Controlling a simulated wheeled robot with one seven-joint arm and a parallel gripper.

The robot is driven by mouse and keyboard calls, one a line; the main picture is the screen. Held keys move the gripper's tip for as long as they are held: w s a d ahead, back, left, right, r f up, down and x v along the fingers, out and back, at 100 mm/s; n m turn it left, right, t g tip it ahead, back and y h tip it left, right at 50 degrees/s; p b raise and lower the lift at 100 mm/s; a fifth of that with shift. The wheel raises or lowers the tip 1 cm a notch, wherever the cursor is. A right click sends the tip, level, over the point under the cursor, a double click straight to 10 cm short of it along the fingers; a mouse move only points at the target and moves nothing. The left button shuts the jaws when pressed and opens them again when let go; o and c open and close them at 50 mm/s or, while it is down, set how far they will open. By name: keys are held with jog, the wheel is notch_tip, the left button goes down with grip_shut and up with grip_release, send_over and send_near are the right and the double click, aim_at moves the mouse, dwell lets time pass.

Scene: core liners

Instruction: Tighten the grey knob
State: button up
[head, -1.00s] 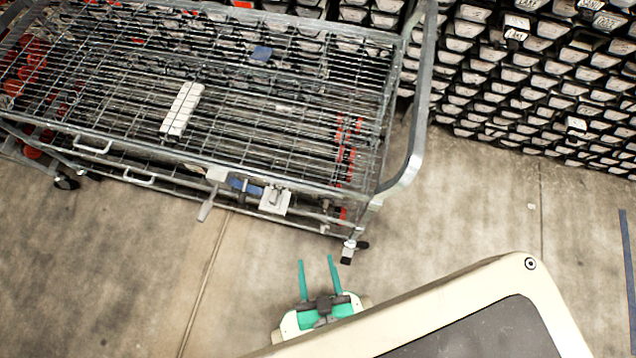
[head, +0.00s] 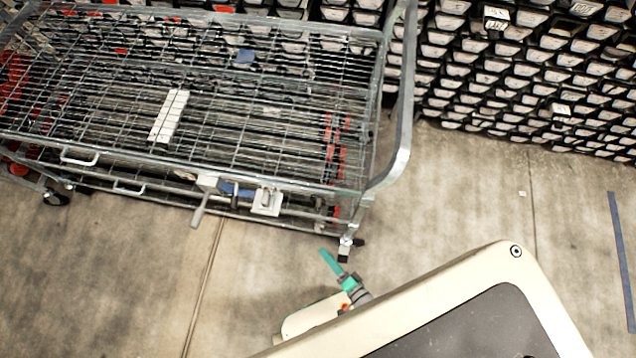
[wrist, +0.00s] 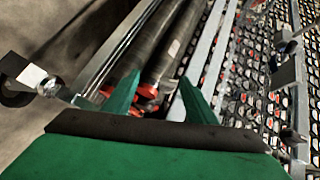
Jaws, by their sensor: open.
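A wire cart (head: 110,155) stands at upper left in the head view. On its near side, a white plate with a small grey fitting (head: 267,201) sits beside a light grey lever (head: 200,212) that hangs down. I cannot tell surely which is the grey knob. Grey fittings (wrist: 288,72) also show at the right edge of the wrist view. My gripper (head: 326,257) has green fingers, seen nearly edge-on in the head view, below and right of these fittings. In the wrist view my gripper (wrist: 160,88) is open and empty, its fingers spread before the cart's rails.
A caster (head: 345,248) is at the cart's near right corner, close to my fingertips. The cart's curved handle (head: 402,120) rises at its right end. Stacked core boxes (head: 530,70) line the back right.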

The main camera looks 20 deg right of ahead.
aim_at(320, 233)
jog(key=shift+t, duration=0.8)
jog(key=w, duration=1.1)
jog(key=shift+d+f, duration=0.1)
jog(key=shift+d, duration=0.1)
jog(key=shift+m, duration=0.3)
jog(key=c, duration=1.1)
